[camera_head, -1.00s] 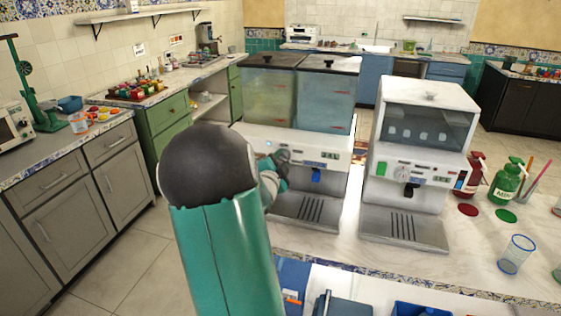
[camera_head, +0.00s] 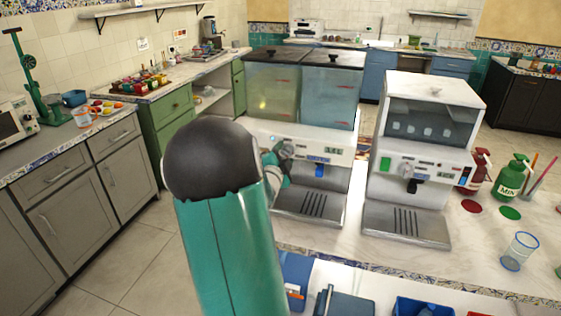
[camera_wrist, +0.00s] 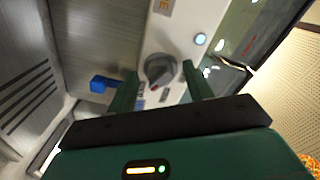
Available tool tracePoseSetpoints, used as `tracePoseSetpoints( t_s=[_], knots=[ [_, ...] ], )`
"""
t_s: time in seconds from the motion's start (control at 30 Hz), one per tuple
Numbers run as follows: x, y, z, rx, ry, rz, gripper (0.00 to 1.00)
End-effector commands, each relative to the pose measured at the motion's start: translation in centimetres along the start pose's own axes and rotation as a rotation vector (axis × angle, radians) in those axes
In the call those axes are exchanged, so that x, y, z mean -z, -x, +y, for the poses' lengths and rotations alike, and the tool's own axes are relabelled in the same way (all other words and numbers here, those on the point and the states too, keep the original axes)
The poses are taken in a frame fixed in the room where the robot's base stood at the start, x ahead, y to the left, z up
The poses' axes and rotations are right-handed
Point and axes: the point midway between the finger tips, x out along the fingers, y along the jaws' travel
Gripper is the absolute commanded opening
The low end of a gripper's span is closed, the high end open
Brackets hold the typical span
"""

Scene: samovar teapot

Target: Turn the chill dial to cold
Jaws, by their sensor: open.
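The dial (camera_wrist: 159,70) is a dark grey knob on the pale front panel of the two-tank dispenser (camera_head: 350,150). Small marks, too blurred to read, lie beside it in the wrist view. My gripper (camera_wrist: 160,78) is open, with one green finger on each side of the dial. I cannot tell whether the fingers touch it. In the head view, my gripper (camera_head: 279,166) is at the left of the dispenser's front, partly hidden behind my arm. The dial's exact setting is unclear.
A blue spout lever (camera_wrist: 101,84) is close to one finger in the wrist view. A round lit button (camera_wrist: 200,39) is beside the dial. A second dispenser (camera_head: 420,150) stands to the right. Bottles and a glass (camera_head: 519,250) stand farther right on the counter.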

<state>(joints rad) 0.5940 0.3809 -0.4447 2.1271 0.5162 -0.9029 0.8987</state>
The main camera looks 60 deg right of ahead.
Motion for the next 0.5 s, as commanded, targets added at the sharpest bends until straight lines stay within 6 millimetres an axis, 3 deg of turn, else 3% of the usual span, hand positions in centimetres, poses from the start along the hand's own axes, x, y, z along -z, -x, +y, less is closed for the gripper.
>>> tracePoseSetpoints(
  t_s=[0.17,0.5],
  knots=[
    [0.0,2.0,-0.1,0.001,-0.002,-0.002,0.51],
    [-0.1,9.4,-0.1,0.001,-0.003,-0.004,0.51]
  ],
)
